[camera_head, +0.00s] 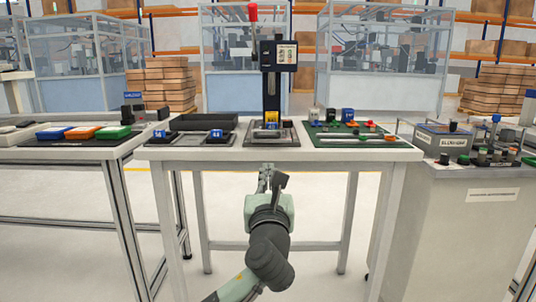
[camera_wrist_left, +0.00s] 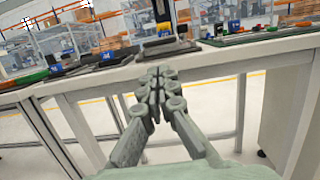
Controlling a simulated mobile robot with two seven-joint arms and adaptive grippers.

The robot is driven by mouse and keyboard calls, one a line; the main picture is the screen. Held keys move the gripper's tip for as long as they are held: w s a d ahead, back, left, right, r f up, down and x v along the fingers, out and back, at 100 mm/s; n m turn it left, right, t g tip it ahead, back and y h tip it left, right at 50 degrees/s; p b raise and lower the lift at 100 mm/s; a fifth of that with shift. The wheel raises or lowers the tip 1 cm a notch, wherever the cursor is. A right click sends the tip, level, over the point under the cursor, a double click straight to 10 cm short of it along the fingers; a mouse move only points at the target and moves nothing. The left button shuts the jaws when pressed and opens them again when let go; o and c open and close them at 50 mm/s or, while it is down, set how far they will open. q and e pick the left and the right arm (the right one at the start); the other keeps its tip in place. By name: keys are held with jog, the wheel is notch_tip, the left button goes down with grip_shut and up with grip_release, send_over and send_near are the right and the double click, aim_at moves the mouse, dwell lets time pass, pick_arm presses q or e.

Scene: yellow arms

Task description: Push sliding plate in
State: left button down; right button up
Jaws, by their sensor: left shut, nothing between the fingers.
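The sliding plate (camera_head: 270,133) is at the foot of a black press (camera_head: 271,82) with a red-knobbed lever, on the middle white table. A small yellow part (camera_head: 271,117) shows above the plate. How far the plate stands out is too small to tell. My left gripper (camera_head: 265,172) is in front of the table's front edge, below and apart from the plate. In the left wrist view its fingers (camera_wrist_left: 158,75) are shut with nothing between them and point toward the table edge. My right gripper is in neither view.
A black tray with blue-labelled parts (camera_head: 190,137) lies left of the press. A green mat (camera_head: 346,134) with several small parts lies right of it. The white table edge (camera_head: 330,154) lies between my gripper and the press. A side table (camera_head: 40,152) and a grey cabinet (camera_head: 475,200) flank it.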

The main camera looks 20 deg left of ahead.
pick_arm(q)
send_near(268, 143)
notch_tip(268, 143, up, 4)
jog(key=w, duration=0.2)
jog(key=shift+w+a+b, duration=0.35)
jog(key=shift+a+b, duration=0.1)
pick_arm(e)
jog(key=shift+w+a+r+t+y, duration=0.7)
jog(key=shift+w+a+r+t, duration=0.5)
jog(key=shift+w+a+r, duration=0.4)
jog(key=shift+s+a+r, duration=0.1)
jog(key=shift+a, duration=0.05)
